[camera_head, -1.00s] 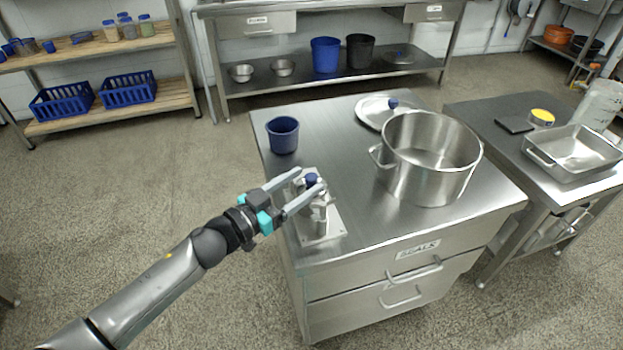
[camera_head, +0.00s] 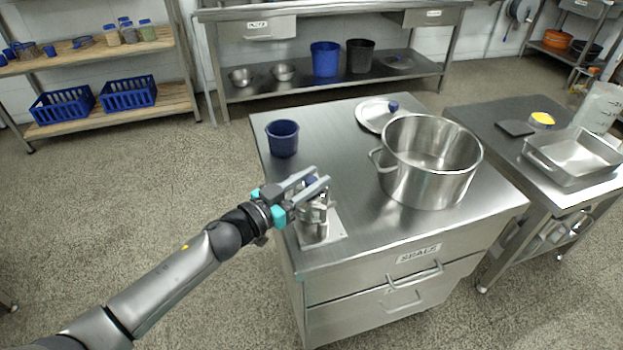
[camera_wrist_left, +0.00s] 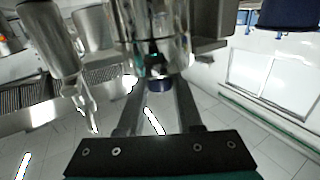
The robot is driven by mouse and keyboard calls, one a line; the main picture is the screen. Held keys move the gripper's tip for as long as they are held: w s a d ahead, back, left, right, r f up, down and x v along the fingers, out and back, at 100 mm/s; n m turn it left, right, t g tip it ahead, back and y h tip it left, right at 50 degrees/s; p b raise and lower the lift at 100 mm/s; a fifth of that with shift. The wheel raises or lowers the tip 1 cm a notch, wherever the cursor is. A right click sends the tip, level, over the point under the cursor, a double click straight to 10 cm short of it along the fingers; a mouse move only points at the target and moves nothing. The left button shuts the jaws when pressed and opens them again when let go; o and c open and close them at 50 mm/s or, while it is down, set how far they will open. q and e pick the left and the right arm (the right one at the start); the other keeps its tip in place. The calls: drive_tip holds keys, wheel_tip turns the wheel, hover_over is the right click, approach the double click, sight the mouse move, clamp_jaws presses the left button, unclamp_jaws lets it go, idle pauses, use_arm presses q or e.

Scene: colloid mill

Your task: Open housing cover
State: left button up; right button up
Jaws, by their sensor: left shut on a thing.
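The colloid mill (camera_head: 320,218) is a small shiny metal machine on a square base plate at the front left of the steel cabinet. The cover's seam is too small to make out, and the fingers partly hide the top. My right gripper does not show.
On the cabinet top (camera_head: 345,160) stand a blue cup (camera_head: 283,138), a large steel pot (camera_head: 428,170) to the right, and a round lid (camera_head: 374,116) behind. A side table with a steel pan (camera_head: 572,155) is at right. Left of the cabinet is open floor.

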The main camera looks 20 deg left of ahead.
use_arm(q)
clamp_jaws()
idle(0.9)
